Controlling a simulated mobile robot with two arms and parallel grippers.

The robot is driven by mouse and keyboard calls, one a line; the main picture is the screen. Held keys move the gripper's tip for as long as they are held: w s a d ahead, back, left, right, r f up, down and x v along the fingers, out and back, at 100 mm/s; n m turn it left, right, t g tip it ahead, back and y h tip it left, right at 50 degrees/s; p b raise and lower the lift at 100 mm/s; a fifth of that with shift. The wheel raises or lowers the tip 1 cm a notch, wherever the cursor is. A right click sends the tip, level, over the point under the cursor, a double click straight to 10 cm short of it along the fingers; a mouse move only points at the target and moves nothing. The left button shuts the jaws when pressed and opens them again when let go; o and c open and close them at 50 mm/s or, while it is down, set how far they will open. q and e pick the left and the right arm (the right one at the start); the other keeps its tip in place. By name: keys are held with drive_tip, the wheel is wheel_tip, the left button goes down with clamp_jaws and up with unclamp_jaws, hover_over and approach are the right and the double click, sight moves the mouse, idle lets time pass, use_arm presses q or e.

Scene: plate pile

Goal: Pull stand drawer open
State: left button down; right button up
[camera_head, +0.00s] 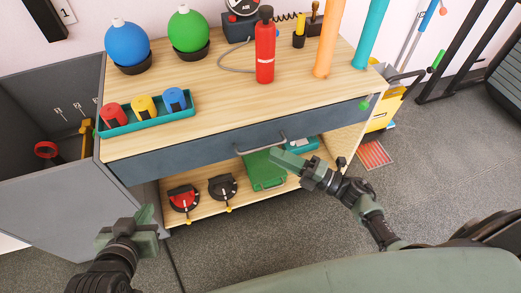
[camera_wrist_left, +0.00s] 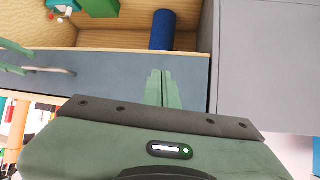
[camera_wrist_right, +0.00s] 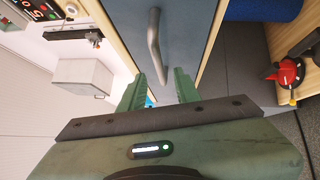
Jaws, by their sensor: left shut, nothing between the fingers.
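The stand's drawer has a blue-grey front (camera_head: 190,158) under the wooden top, and it looks flush with the stand. Its grey bar handle (camera_head: 262,146) shows in the middle of the front. My right gripper (camera_head: 278,158) is just in front of the handle. In the right wrist view its fingers (camera_wrist_right: 160,88) are spread, and the handle (camera_wrist_right: 155,45) lies ahead of the gap, apart from the fingertips. My left gripper (camera_head: 143,218) is low at the left, away from the handle. In the left wrist view its fingers (camera_wrist_left: 161,88) are together and empty, before the drawer front (camera_wrist_left: 120,72).
The stand top (camera_head: 220,100) carries a teal tray (camera_head: 150,118), blue (camera_head: 127,45) and green (camera_head: 187,28) balls and a red extinguisher (camera_head: 265,50). A green box (camera_head: 264,172) sits on the lower shelf. A grey cabinet (camera_head: 60,200) borders the left. The floor in front is open.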

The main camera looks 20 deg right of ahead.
sight(261, 149)
drive_tip(key=x, duration=0.5)
drive_tip(key=shift+w+a, duration=0.2)
drive_tip(key=shift+w, duration=0.05)
clamp_jaws()
idle(1.2)
